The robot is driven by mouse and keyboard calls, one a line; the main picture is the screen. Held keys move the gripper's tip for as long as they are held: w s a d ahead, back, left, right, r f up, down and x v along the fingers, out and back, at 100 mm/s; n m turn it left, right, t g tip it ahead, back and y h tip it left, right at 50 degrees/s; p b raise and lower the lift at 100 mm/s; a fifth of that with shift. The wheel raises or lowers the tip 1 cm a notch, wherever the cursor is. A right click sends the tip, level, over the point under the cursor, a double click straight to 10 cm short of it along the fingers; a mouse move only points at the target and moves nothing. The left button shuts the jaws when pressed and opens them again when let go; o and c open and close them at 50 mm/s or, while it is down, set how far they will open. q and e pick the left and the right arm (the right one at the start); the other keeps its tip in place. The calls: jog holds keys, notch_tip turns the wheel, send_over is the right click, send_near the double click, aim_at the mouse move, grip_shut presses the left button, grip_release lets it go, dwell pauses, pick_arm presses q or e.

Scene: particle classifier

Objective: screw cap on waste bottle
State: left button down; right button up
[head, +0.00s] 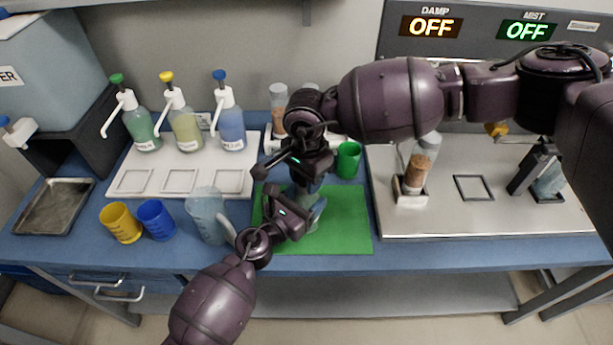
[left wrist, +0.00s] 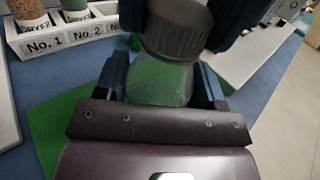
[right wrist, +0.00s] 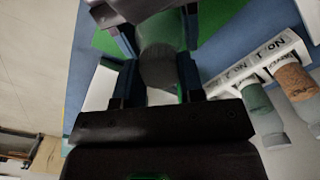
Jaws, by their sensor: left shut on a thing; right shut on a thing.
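The waste bottle (left wrist: 158,85) is a clear bottle standing over the green mat (head: 345,220). In the head view it is mostly hidden behind my two grippers. My left gripper (head: 308,208) comes from the front and is shut on the bottle's body; its fingers lie on both sides of it in the left wrist view. The dark ribbed cap (left wrist: 178,32) sits at the bottle's mouth. My right gripper (head: 304,186) comes from above and is shut on the cap, which shows between its fingers in the right wrist view (right wrist: 158,68). I cannot tell how tightly the cap sits.
A clear jug (head: 206,215), a blue cup (head: 157,220) and a yellow cup (head: 121,223) stand left of the mat. A green cup (head: 348,159) stands behind it. Pump bottles stand on a white tray (head: 255,150) at the back left. A metal plate (head: 440,218) lies right.

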jog(key=o, duration=1.1)
jog(key=shift+r, duration=0.15)
notch_tip(320, 180, up, 12)
jog(key=shift+f, duration=0.15)
pick_arm(q)
jog(key=shift+c, duration=0.7)
grip_release()
